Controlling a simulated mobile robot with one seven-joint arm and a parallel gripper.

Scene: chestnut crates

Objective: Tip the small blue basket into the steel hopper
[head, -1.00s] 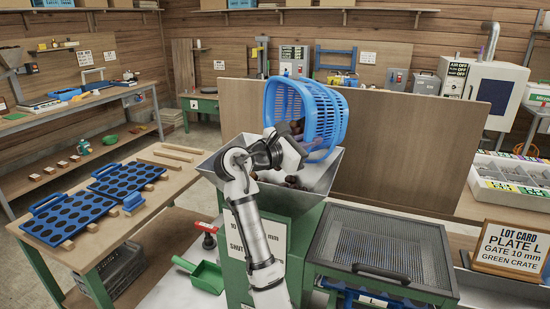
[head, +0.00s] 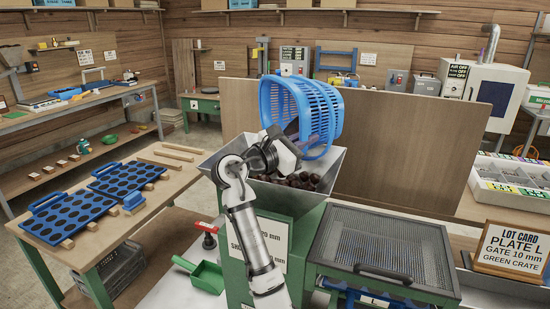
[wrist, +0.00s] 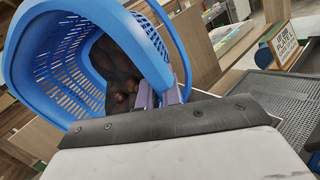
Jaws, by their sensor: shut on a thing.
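The blue basket (head: 328,112) is tipped on its side above the steel hopper (head: 325,187), its mouth facing left and down. My gripper (head: 291,138) is shut on the basket's rim; its purple fingers (wrist: 163,97) show against the rim in the wrist view. Dark brown chestnuts (head: 300,181) lie in the hopper. In the wrist view the basket (wrist: 70,60) looks largely bare inside, with a few brown chestnuts (wrist: 120,100) low by the fingers. I cannot tell whether those are in the basket or beyond it.
A wooden panel (head: 400,140) stands close behind the hopper. At left, a wooden table (head: 150,215) holds blue perforated plates (head: 65,217). A green scoop (head: 207,275) lies in front.

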